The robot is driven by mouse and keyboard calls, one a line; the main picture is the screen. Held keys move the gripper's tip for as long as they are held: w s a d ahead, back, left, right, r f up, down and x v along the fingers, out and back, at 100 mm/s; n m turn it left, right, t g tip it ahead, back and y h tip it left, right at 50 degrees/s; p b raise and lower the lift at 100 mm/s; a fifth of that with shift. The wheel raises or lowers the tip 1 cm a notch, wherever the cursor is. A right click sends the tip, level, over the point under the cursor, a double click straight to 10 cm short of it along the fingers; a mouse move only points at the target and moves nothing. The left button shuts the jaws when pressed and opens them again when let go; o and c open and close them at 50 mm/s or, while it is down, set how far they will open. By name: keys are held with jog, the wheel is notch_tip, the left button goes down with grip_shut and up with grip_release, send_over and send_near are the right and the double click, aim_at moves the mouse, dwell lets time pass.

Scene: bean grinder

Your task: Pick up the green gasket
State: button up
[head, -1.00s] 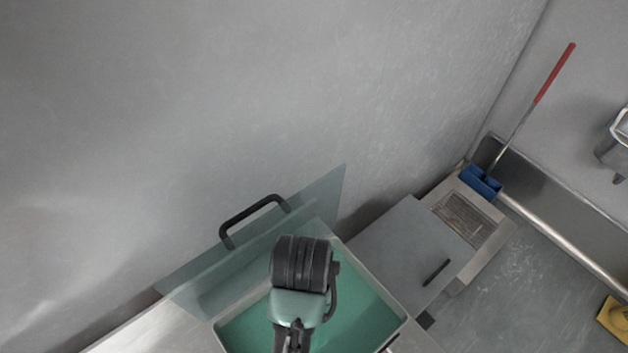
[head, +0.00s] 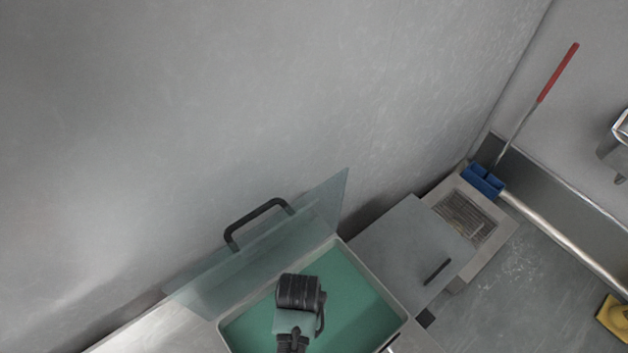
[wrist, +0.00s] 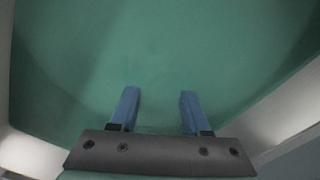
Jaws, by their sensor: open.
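I cannot pick out a separate green gasket in either view. A pale-rimmed box (head: 398,318) with a plain green inside (head: 352,283) stands at the bottom middle of the head view. My gripper (wrist: 159,95) has two blue fingers, apart with nothing between them, in the wrist view. They point at the green surface, which fills most of that view; the distance to it is hard to tell. In the head view my dark wrist is over the box and hides part of its inside; the fingertips are hidden there.
A clear raised lid (head: 325,205) with a black handle (head: 258,222) stands behind the box, close to the grey wall. A grey cabinet (head: 405,250) is right of the box. A blue-headed broom (head: 483,181) and a yellow object (head: 613,318) are farther right.

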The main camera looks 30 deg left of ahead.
jog(key=shift+f, duration=1.1)
grip_shut()
